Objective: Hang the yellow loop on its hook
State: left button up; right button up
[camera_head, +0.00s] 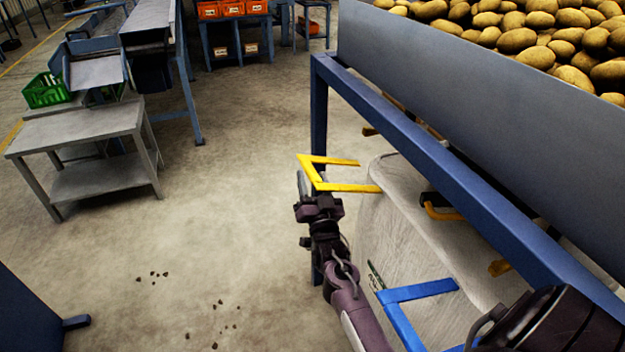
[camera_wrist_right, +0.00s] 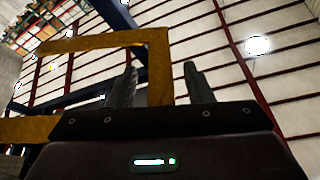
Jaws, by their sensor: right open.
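The yellow loop (camera_head: 347,188), an angular strap, stands out at the upper left corner of the pale bulk bag (camera_head: 400,225). My right gripper (camera_head: 304,183) is at the loop's outer left end. In the right wrist view the gripper (camera_wrist_right: 158,85) is open, and one side of the yellow loop (camera_wrist_right: 160,68) shows between its two fingers; I cannot tell whether they touch it. Which is the loop's own is unclear. My left gripper is out of view.
A blue loop (camera_head: 418,291) stands out from the bag's nearer side. The blue frame beam (camera_head: 440,155) and the grey hopper wall (camera_head: 480,85), with potatoes (camera_head: 540,40) behind it, overhang the bag. The floor to the left is open up to a grey table (camera_head: 85,125).

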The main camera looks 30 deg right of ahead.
jog(key=shift+w+d, duration=0.1)
jog(key=shift+w, duration=0.05)
jog(key=shift+c, duration=0.5)
grip_shut()
jog(key=shift+r, duration=0.1)
